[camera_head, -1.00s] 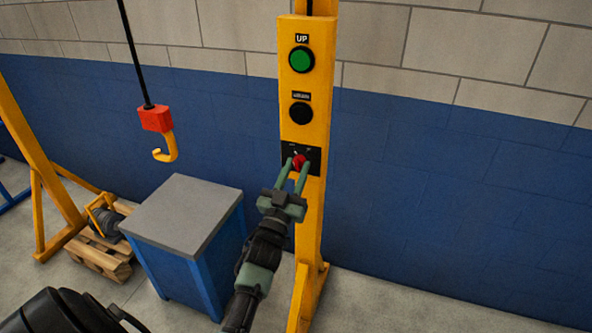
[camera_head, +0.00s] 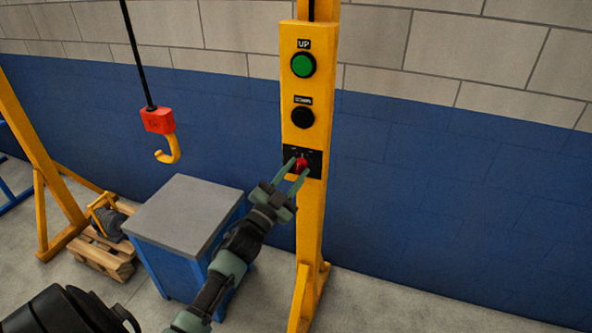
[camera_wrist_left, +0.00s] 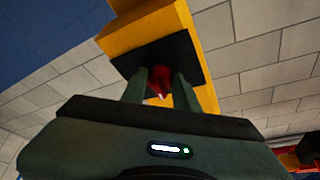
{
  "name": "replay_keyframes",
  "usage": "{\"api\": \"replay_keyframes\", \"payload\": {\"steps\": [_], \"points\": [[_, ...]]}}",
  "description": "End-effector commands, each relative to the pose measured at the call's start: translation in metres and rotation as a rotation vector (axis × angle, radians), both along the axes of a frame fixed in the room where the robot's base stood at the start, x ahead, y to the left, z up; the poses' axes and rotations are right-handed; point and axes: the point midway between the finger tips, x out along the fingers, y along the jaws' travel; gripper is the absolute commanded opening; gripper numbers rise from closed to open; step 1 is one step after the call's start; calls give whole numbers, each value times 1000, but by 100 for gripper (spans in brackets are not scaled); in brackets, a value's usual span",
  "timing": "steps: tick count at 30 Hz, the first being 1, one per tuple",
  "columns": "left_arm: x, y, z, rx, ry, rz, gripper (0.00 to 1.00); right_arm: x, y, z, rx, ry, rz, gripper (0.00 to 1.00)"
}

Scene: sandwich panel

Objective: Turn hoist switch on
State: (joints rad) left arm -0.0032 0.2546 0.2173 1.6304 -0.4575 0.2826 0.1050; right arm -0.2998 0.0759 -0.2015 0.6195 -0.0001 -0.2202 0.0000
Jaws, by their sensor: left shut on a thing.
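The hoist switch is a red knob (camera_head: 301,164) on a black plate (camera_head: 316,157), low on the yellow control post (camera_head: 310,205). My left gripper (camera_head: 297,168) reaches up to it from below, with its two fingers on either side of the knob, shut on it. In the left wrist view the red knob (camera_wrist_left: 160,82) sits between the green fingers (camera_wrist_left: 160,88), with the black plate (camera_wrist_left: 182,57) behind. The fingers partly cover the knob, and the labels on the plate are too small to read. My right gripper is not in view.
Above the switch are a green UP button (camera_head: 303,65) and a black button (camera_head: 302,116). A blue cabinet with a grey top (camera_head: 190,212) stands left of the post. A red and yellow hoist hook (camera_head: 160,121) hangs above it. A wooden pallet (camera_head: 104,255) lies further left.

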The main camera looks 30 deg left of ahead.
Motion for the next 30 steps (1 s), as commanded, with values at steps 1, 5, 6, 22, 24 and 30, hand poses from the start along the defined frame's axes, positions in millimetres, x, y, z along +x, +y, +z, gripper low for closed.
{"api": "replay_keyframes", "payload": {"steps": [1,5,6,22,24,30], "points": [[0,1,2,46,13,-1,0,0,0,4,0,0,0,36],[-1,2,3,155,38,-2,0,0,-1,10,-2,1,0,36],[-1,2,3,186,45,-1,0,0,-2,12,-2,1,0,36],[-1,3,3,426,104,0,0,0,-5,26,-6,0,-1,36],[-1,3,3,436,106,0,0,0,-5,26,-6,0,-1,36],[-1,3,3,446,108,0,0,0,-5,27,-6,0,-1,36]]}}
